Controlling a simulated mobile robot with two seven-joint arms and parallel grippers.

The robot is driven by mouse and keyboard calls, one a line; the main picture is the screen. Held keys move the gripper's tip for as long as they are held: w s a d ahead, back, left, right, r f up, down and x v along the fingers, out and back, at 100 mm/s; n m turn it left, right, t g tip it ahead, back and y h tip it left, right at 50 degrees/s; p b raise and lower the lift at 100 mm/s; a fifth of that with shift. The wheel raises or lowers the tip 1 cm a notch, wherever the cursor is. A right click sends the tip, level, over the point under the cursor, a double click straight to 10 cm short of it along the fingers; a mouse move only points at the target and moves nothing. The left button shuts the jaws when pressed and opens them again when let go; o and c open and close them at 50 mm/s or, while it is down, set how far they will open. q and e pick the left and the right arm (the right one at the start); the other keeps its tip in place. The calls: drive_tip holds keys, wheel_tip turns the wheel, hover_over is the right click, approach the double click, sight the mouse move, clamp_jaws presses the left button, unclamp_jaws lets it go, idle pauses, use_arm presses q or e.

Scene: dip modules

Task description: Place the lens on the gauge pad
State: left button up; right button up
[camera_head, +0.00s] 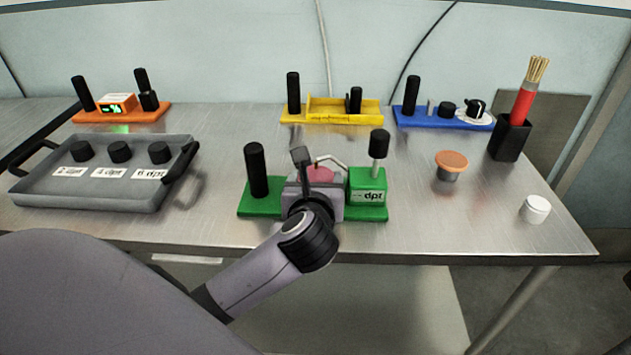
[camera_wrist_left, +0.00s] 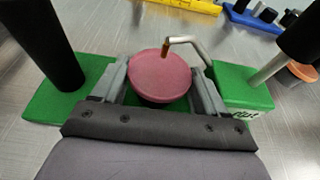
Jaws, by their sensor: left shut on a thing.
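The green gauge module (camera_head: 262,208) stands near the table's front edge, with a black post at left and a "dpt" display box (camera_head: 367,190) at right. My left gripper (camera_head: 318,180) is over its middle, shut on a round pink disc (camera_head: 321,173), apparently the lens. In the left wrist view the disc (camera_wrist_left: 160,78) lies between the two grey fingers, with a darker underside. A bent metal probe (camera_wrist_left: 184,41) with a brown tip reaches over the disc's far edge. The pad below is hidden, so I cannot tell whether the disc touches it. My right gripper is not in view.
A grey tray (camera_head: 85,198) with several black knobs and labels is at left. Orange (camera_head: 120,117), yellow (camera_head: 345,108) and blue (camera_head: 440,117) modules stand at the back. An orange-topped piece (camera_head: 451,161), a white jar (camera_head: 536,209) and a black holder (camera_head: 510,138) are at right.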

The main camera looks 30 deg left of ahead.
use_arm(q)
drive_tip(key=shift+f, duration=0.1)
drive_tip(key=shift+f, duration=0.15)
drive_tip(key=o, duration=0.8)
drive_tip(key=shift+c, duration=0.2)
drive_tip(key=shift+r, duration=0.4)
drive_tip(key=v, duration=1.1)
drive_tip(key=shift+s+d, duration=0.15)
drive_tip(key=shift+s+d+r, duration=0.1)
drive_tip(key=shift+s+d, duration=0.05)
drive_tip(key=shift+s, duration=0.15)
